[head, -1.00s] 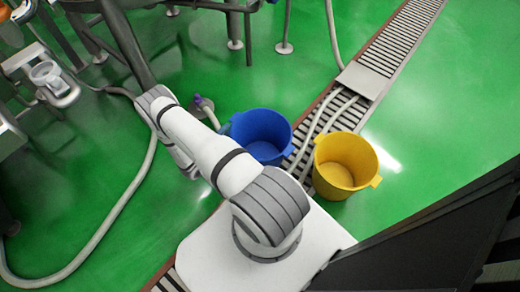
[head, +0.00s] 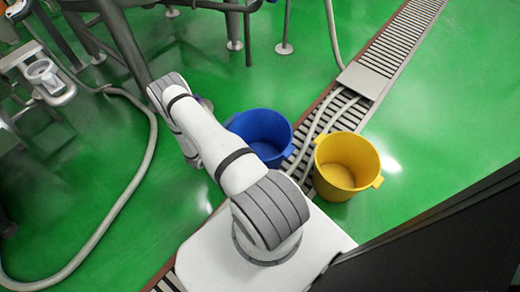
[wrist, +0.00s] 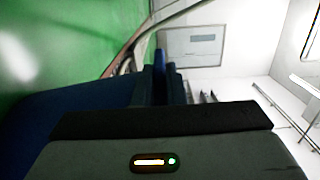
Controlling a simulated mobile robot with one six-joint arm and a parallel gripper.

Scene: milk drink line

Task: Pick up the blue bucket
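The blue bucket (head: 268,128) stands upright on the green floor beside the drain grating in the head view. Its left side is close to my arm. My gripper is almost wholly hidden behind my arm there, just left of the bucket. In the wrist view, a dark blue surface (wrist: 70,112), probably the bucket, fills the lower left next to my gripper (wrist: 165,75). The narrow dark finger shapes stand close together there. I cannot tell whether they are open or shut, or touch the bucket.
A yellow bucket (head: 345,168) stands right of the blue one, beyond pale hoses (head: 318,130) lying over the drain grating (head: 405,40). Metal equipment legs (head: 248,40) stand behind. A hose (head: 128,195) curves along the floor at left. Open green floor lies at right.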

